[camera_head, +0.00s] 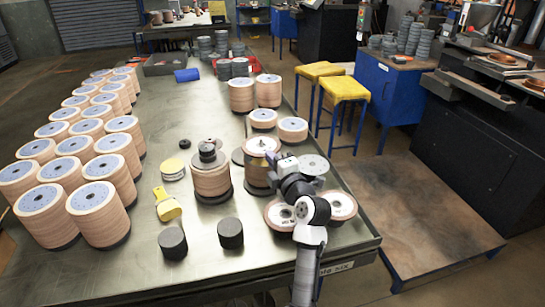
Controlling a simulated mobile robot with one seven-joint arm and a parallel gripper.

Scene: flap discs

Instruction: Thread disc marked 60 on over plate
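My gripper (277,165) is at the right of the steel table, beside a stack of tan discs (257,177). A pale-topped disc (259,145) with a small dark post at its centre tops that stack. Whether my fingers touch it is unclear, and the finger gap is too small to read. Two flap discs, one at left (281,217) and one at right (343,206), lie near the table's front right, partly behind my arm. Their markings are too small to read, so I cannot tell which is 60.
Another stack (210,181) with dark pieces on top stands left of my gripper. Several tall disc stacks (98,212) fill the table's left side. Two black cylinders (231,233) and a yellow tool (167,204) lie nearer the front. The table's front left (140,270) is clear.

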